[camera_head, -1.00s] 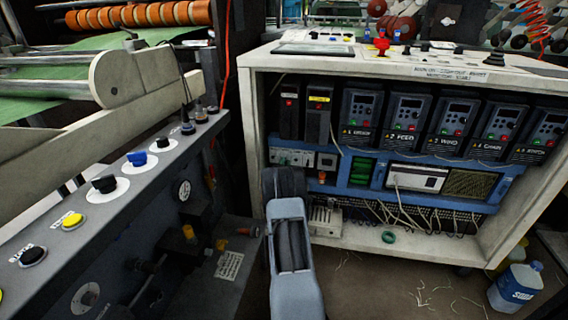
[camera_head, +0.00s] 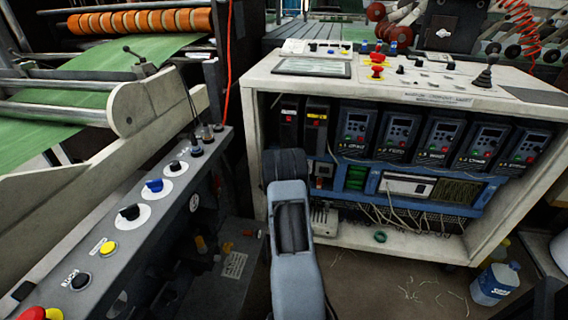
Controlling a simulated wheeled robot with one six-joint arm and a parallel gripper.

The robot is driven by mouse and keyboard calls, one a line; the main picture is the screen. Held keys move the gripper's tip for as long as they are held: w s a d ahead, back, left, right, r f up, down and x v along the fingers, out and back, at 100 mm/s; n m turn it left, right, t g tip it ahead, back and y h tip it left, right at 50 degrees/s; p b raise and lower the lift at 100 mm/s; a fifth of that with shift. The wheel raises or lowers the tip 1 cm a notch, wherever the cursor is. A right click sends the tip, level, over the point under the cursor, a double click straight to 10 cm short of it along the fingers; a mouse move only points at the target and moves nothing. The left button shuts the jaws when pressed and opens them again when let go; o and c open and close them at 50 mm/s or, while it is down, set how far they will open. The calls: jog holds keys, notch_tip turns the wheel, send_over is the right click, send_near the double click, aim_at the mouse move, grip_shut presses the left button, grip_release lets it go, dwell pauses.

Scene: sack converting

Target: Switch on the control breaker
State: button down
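The open control cabinet (camera_head: 258,200) stands in the middle. I cannot tell the control breaker for certain. The white breaker row at the left end of the blue rail is hidden behind my arm now. Above it are two dark upright units, one with a red mark (camera_head: 289,122) and one with a yellow label (camera_head: 316,124). My grey-blue arm rises from the bottom middle, its dark upper end overlapping the cabinet's left part. I cannot make out gripper fingers in this view.
Several drive units (camera_head: 397,138) line the shelf, above a blue rail with a green block (camera_head: 356,177) and a white power supply (camera_head: 407,187). Loose wires hang below. A button panel (camera_head: 150,225) runs along the left. A jug (camera_head: 494,284) stands on the floor at right.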

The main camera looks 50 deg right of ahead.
dwell(0.4)
jog(key=c, duration=1.2)
grip_release()
jog(key=shift+o, duration=0.2)
jog(key=shift+r, duration=0.1)
jog(key=p+v, duration=0.3)
jog(key=v, duration=1)
jog(key=shift+s+a+r, duration=0.2)
jog(key=shift+r, duration=0.1)
